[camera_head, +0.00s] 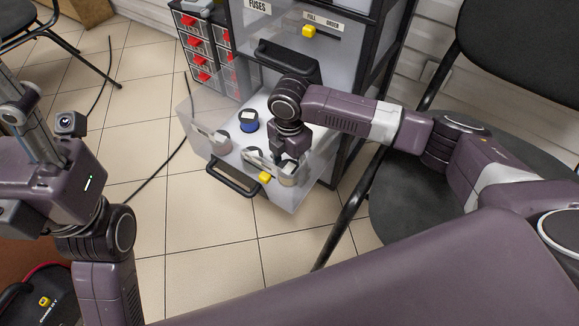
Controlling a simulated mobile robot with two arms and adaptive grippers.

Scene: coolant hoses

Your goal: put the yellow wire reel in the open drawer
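The open drawer (201,128) is a translucent bin pulled out of the cabinet, with a black handle on its front. A blue reel (248,126) stands inside it, and several pale round items show near its front. I cannot make out a yellow wire reel. My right gripper (279,158) points down over the drawer's right part, close to a pale round item (288,172). Its fingertips are small and partly hidden, so I cannot tell whether they are open or hold anything. My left arm stands at the left edge, and its fingers are not clearly visible.
Red-fronted small bins (196,43) stand behind left. A black chair (425,205) is close on the right. A black cable (160,170) crosses the tiled floor, which is otherwise clear between the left arm and drawer.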

